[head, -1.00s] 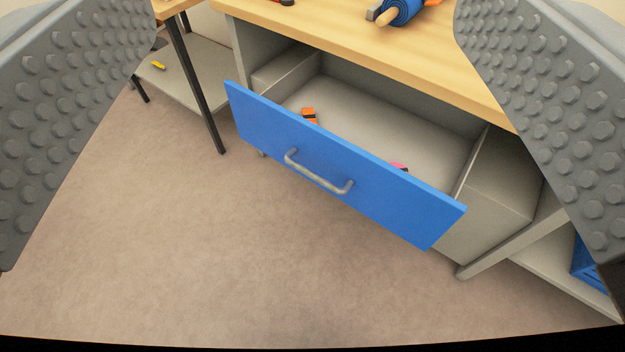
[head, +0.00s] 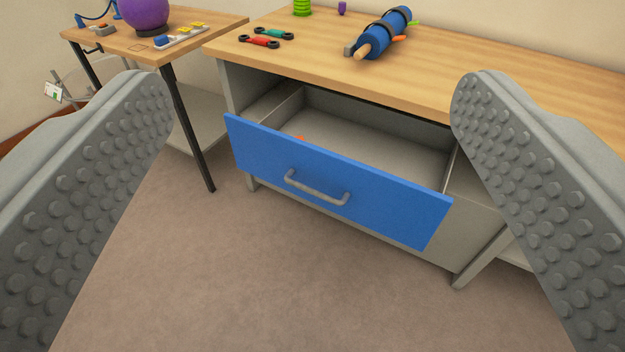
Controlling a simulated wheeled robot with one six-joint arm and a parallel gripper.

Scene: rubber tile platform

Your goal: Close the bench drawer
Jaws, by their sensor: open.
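The bench drawer (head: 385,205) has a blue front and stands pulled out from the bench (head: 470,75), with its pale inside showing from above. A grey bar handle (head: 317,190) is fixed on the blue front. A small orange thing (head: 300,137) shows inside the drawer, mostly hidden by the front. My gripper (head: 312,110) is open and empty. Its two grey studded fingers stand wide apart at the left and right of the picture, with the drawer front seen between them. It does not appear to touch the drawer.
A blue roll with straps (head: 383,35), red and teal tools (head: 262,40) and a green item (head: 302,7) are on the bench top. A side table (head: 150,50) at left holds a purple ball (head: 146,12). The floor (head: 290,290) before the drawer is clear.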

